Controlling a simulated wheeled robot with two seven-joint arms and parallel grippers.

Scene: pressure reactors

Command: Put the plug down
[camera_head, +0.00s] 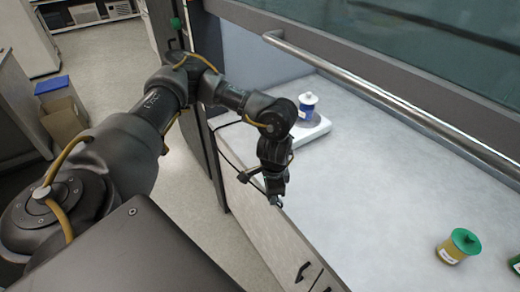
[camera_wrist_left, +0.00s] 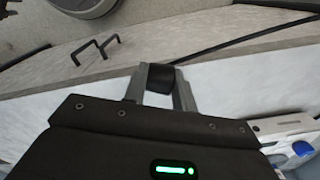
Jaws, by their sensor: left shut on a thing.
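The plug (camera_wrist_left: 160,77) is a short black block. In the left wrist view it sits between the two grey fingers of my left gripper (camera_wrist_left: 159,88), which is shut on it. In the head view my left gripper (camera_head: 277,199) points down at the front edge of the light grey counter (camera_head: 370,200). The plug is too small and dark to make out clearly there. A thin black cable (camera_head: 228,154) runs near the gripper, and a dark line leads right from the plug in the wrist view. My right gripper is not in view.
A blue and white jar (camera_head: 308,106) stands on a white device (camera_head: 316,131) behind the gripper. A green-lidded yellow jar (camera_head: 457,247) stands at the right. A metal rail (camera_head: 370,92) crosses above the counter. The counter's middle is clear. Drawer handles (camera_head: 302,271) are below its front edge.

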